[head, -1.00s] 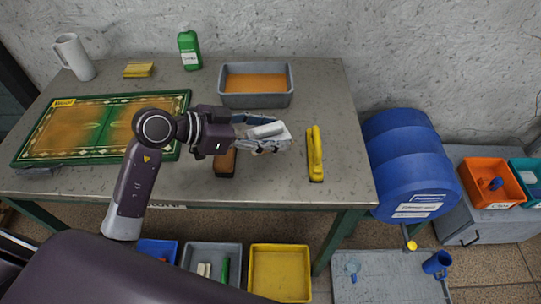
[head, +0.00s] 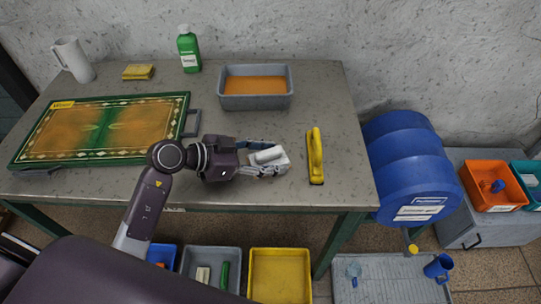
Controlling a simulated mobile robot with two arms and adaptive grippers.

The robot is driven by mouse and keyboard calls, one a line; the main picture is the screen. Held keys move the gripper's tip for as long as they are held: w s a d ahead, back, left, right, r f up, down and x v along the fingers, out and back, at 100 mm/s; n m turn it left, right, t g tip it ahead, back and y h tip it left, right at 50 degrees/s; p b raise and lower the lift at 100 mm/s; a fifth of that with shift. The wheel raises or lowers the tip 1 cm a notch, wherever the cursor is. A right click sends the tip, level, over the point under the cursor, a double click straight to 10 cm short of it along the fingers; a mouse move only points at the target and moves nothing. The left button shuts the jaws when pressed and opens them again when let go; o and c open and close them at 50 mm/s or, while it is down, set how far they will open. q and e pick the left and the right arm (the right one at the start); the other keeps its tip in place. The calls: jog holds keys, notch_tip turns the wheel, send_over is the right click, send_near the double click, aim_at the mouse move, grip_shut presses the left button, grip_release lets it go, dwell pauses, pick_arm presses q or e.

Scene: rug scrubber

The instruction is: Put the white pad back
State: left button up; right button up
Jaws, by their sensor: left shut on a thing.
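The white pad (head: 268,156) is in my left gripper (head: 262,160), which reaches in from the left over the front middle of the table. The gripper is shut on the pad, one finger on its far side and one on its near side. The pad looks roughly level. I cannot tell whether it touches the tabletop. My right gripper is not in view.
A yellow-handled tool (head: 315,158) lies just right of the pad. Behind is a grey basin (head: 256,103) of orange-brown liquid; left is a green-bordered rug (head: 100,128). Below the front edge are a blue bin (head: 163,257), a grey bin (head: 236,268) with items, and an empty yellow bin (head: 281,272).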

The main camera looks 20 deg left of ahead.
pick_arm(q)
jog(key=shift+s+f, duration=0.15)
jog(key=shift+f, duration=0.3)
jog(key=o, duration=0.9)
jog(key=shift+f, duration=0.1)
jog(key=shift+o, duration=1.3)
jog(key=shift+s+d+f, duration=0.1)
jog(key=shift+s+f, duration=0.05)
jog(key=shift+r, duration=0.25)
jog(key=v, duration=0.8)
jog(key=r+v, duration=0.1)
jog(key=v, duration=0.3)
jog(key=shift+w, duration=0.2)
